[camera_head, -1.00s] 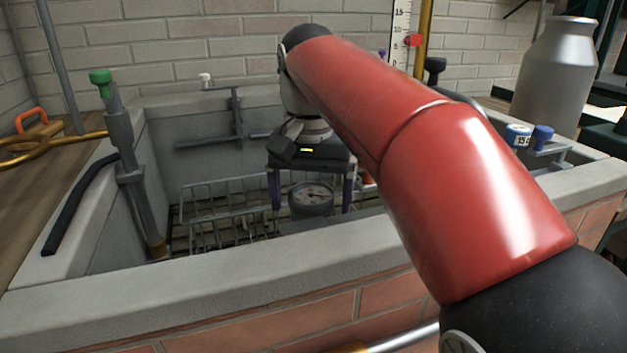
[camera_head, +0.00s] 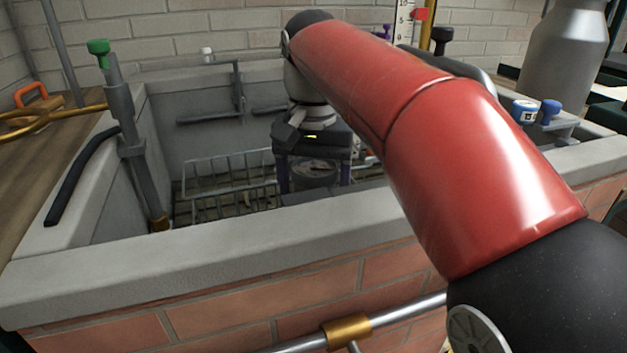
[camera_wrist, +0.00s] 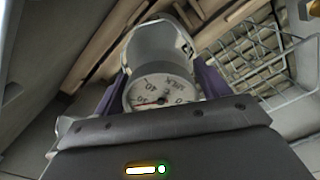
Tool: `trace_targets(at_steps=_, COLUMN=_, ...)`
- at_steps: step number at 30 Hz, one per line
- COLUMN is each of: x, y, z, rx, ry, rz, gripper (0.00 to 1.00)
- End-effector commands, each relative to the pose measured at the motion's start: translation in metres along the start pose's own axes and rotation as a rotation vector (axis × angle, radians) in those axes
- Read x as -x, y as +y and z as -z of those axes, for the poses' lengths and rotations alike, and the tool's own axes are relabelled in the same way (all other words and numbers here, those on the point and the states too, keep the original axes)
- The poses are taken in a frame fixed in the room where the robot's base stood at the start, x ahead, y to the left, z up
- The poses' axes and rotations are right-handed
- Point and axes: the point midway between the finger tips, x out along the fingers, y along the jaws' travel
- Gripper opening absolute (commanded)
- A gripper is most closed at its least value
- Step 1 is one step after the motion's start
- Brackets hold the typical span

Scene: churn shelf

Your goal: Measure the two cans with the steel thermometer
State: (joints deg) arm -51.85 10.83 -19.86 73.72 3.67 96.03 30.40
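A round white dial gauge (camera_head: 314,169) with a dark needle and a steel body sits low in the stone basin. In the wrist view the dial face (camera_wrist: 160,92) fills the middle, with a grey metal body behind it. I cannot tell whether this is the steel thermometer. My gripper (camera_head: 316,187) is above the dial, pointing down. Its purple fingers stand apart on either side of the dial, which looks unheld. A large steel can (camera_head: 566,50) with a shoulder and neck stands at the back right. I cannot make out a second can for certain.
A wire rack (camera_head: 228,182) lies beside the dial on slats in the basin. The stone rim (camera_head: 230,262) runs across the front. A pipe with a green knob (camera_head: 98,47) stands at the left. Blue-topped instruments, including a blue one (camera_head: 550,108), stand at the right rim.

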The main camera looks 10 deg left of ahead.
Motion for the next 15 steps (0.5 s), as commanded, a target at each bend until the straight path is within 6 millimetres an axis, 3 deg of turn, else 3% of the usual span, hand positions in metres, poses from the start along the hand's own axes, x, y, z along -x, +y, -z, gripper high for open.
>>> trace_targets(at_steps=3, x=0.0, y=0.0, z=0.0, rx=0.0, ry=0.0, rz=0.0, gripper=0.89)
trace_targets(at_steps=11, x=0.001, y=0.0, z=0.0, rx=0.0, ry=0.0, rz=0.0, gripper=0.89)
trace_targets(at_steps=15, x=0.015, y=0.0, z=0.001, rx=-0.001, ry=0.002, rz=0.001, gripper=0.89)
